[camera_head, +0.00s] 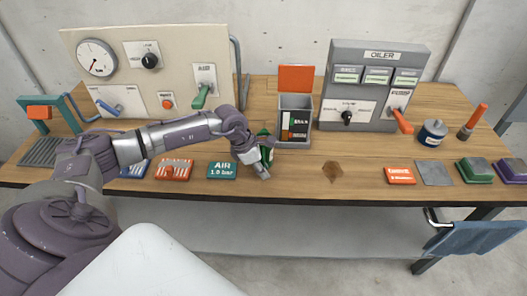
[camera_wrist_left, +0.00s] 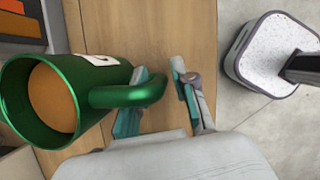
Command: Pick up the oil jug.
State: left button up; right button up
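The oil jug is a green, open-topped jug (camera_wrist_left: 75,95) at the left of the left wrist view, with a brown interior and a white label. Its curved handle (camera_wrist_left: 135,94) reaches toward my left gripper (camera_wrist_left: 158,98). The fingers are apart, and the handle's outer bend overlaps the gap between them in this view. I cannot tell whether either finger touches it. In the head view the jug (camera_head: 267,155) stands on the bench, mostly hidden behind my left gripper (camera_head: 262,171). My right gripper is in neither view.
A grey open bin (camera_head: 293,143) with an orange lid stands just behind the jug. The oiler cabinet (camera_head: 354,85) is to its right, the gauge panel (camera_head: 130,70) to the left. A teal AIR plate (camera_head: 222,170) lies left of the gripper. Bare wood (camera_head: 300,178) lies to the right.

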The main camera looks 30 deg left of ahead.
pick_arm(q)
jog(key=shift+w+d+f, duration=0.1)
jog(key=shift+f, duration=0.25)
grip_shut()
jog(key=shift+r, duration=0.15)
